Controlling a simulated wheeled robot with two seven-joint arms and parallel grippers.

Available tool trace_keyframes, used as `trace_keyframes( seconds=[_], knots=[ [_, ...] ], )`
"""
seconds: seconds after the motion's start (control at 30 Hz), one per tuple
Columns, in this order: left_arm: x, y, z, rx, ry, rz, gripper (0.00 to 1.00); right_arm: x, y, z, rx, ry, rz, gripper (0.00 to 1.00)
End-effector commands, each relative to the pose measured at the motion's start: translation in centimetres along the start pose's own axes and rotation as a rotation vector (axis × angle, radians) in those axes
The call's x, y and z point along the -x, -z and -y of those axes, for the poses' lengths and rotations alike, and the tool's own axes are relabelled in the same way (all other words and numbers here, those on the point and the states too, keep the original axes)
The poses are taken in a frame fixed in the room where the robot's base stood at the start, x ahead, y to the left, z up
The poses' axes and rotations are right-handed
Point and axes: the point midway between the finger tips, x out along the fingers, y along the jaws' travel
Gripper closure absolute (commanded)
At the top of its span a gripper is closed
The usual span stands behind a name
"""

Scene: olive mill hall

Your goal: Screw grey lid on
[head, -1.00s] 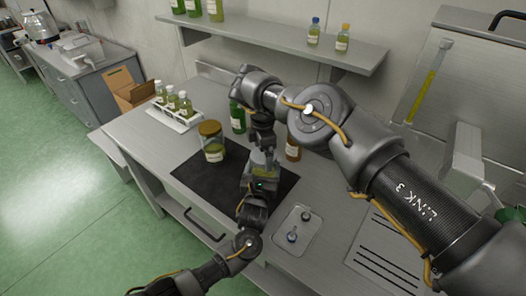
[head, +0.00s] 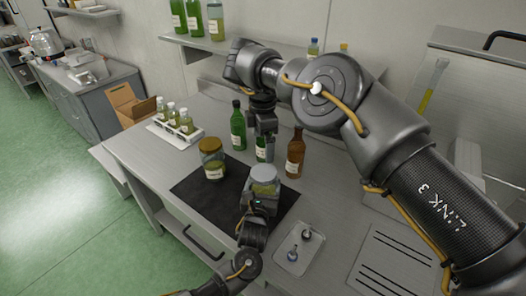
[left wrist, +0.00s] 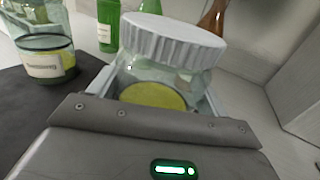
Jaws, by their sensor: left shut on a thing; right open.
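A glass jar (head: 263,189) with yellowish-green contents stands over the dark mat (head: 200,197). The grey ribbed lid (left wrist: 172,38) sits on the jar's mouth in the left wrist view, and the lid (head: 265,174) also tops it in the head view. Whether its thread is tight cannot be told. My left gripper (left wrist: 158,108) is shut around the jar body from the near side. My right gripper (head: 264,132) is open, pointing down, apart from the lid and just behind and above it in the head view. Its fingertips are hard to make out.
A jar with a golden-brown lid (head: 211,160) stands left on the mat. A green bottle (head: 238,128) and a brown bottle (head: 295,155) stand behind. A vial rack (head: 175,135) is at the left. A small tray (head: 299,250) with small parts lies near right.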

Motion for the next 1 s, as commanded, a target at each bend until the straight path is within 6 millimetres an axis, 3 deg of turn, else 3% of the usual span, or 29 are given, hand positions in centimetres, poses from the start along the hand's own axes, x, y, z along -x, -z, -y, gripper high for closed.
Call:
trace_keyframes(
  seconds=[0.4, 0.43, 0.57, 0.83, 1.0],
  knots=[
    [0.0, -0.1, 0.0, 0.001, 0.0, 0.002, 0.87, 0.8, 0.0, 0.0, 0.0, 0.001, 0.0, 0.0],
    [0.0, -0.1, 0.0, 0.001, 0.0, 0.002, 0.19, 0.8, 0.0, 0.0, 0.0, 0.0, 0.0, 0.0],
    [0.0, -0.1, 0.0, 0.001, 0.0, 0.002, 0.02, 0.8, 0.0, 0.0, 0.0, 0.0, 0.0, 0.0],
    [0.1, 0.0, 0.0, 0.0, 0.0, 0.0, 0.0, 0.7, 0.0, 0.0, 0.0, 0.0, 0.0, 0.0],
    [1.9, 0.1, 0.0, 0.0, 0.001, 0.001, 0.0, 0.5, 0.0, 0.0, 0.0, 0.0, 0.0, 0.0]
  ],
)
